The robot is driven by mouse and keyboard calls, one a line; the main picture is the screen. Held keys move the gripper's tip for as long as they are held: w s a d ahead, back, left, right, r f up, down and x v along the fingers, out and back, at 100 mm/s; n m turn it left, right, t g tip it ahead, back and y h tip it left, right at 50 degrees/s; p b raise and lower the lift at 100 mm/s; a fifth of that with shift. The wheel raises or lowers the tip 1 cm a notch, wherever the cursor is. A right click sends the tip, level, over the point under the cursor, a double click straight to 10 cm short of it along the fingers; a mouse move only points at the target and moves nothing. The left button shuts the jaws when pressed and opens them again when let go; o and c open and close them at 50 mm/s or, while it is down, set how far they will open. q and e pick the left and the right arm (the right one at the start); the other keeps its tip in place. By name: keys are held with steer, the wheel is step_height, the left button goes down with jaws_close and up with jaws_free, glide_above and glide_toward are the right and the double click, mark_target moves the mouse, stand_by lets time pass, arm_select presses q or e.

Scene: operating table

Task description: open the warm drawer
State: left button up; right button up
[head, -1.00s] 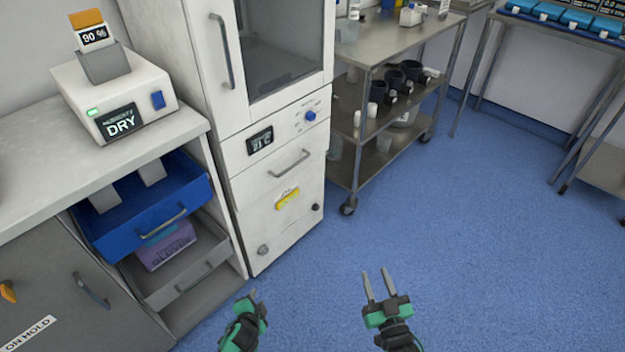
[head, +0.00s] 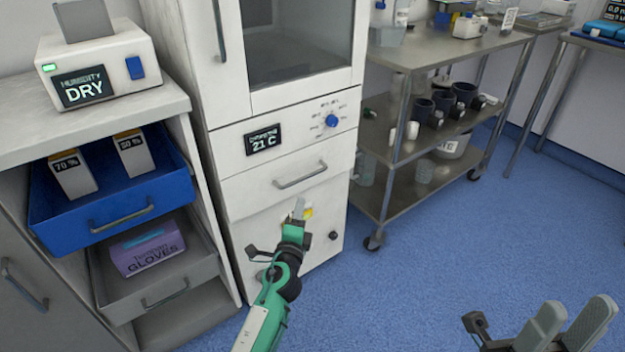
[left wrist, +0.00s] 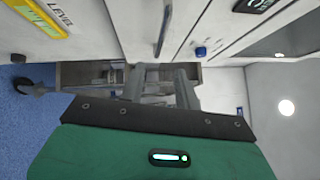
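The warm drawer (head: 262,188) is a white, closed front with a bar handle (head: 300,175), under a panel reading 21 C (head: 264,140). My left gripper (head: 298,208) is raised in front of the cabinet, just below the handle in the head view, and covers part of a yellow label. In the left wrist view its two fingers (left wrist: 160,76) are apart with nothing between them, and the handle (left wrist: 163,28) shows beyond the tips. My right gripper (head: 568,318) is low at the right edge, fingers apart and empty, away from the cabinet.
At left, a blue drawer (head: 115,215) and a grey drawer (head: 165,292) with a glove box (head: 148,250) stand open beside the cabinet. A steel cart (head: 440,62) stands to the right. The blue floor (head: 420,270) in front is clear.

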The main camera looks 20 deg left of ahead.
mark_target(307, 177)
arm_select(q)
steer(key=w, duration=0.4)
steer(key=w+a+r, duration=0.1)
steer(key=w, duration=0.3)
steer(key=w+b, duration=0.1)
steer(key=w, duration=0.3)
steer(key=shift+w+a+r, duration=0.25)
steer(key=shift+w+r, duration=0.1)
steer(key=shift+w, duration=0.05)
jaws_close()
